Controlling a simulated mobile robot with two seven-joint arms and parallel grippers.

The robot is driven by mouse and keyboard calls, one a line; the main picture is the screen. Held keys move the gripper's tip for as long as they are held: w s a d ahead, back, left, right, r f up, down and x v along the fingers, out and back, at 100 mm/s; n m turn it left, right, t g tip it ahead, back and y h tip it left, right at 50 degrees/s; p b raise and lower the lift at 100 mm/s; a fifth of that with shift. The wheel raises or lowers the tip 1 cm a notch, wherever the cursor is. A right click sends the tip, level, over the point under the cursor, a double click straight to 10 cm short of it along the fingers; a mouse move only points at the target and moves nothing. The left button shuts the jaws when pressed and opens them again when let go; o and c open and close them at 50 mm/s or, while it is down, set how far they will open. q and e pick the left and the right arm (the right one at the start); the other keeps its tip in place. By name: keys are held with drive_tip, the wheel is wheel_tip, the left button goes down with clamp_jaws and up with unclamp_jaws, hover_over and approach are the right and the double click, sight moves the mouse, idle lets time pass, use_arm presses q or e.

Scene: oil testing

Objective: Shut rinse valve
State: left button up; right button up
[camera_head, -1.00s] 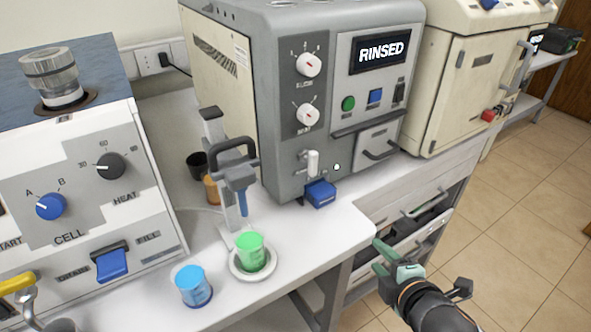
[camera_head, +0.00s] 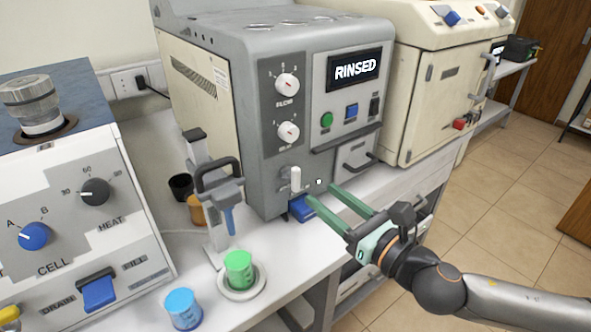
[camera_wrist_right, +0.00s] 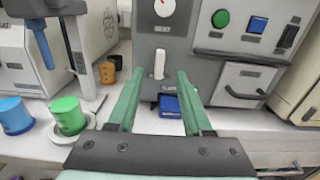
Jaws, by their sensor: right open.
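The rinse valve seems to be the small white lever (camera_head: 295,178) low on the front of the grey machine (camera_head: 240,130), whose display reads RINSED. The lever stands upright; it also shows in the right wrist view (camera_wrist_right: 160,63). My right gripper (camera_head: 320,192) is open and empty, its green fingers pointing at the machine front just below and right of the lever. In the right wrist view the lever appears between the two fingertips (camera_wrist_right: 159,73), beyond them; contact is not visible. My left gripper is not in view.
A blue tray (camera_head: 301,208) sits below the lever, partly behind a finger. A green cup (camera_head: 239,268) on a round base and a blue cup (camera_head: 183,308) stand left on the bench. A stand with a black handle (camera_head: 218,176) rises behind the green cup.

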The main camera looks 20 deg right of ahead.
sight(298, 176)
drive_tip(key=p+x, duration=0.1)
drive_tip(key=x, duration=0.8)
drive_tip(key=shift+w+a, duration=0.15)
drive_tip(key=shift+w, duration=0.15)
drive_tip(key=shift+c, duration=0.2)
clamp_jaws()
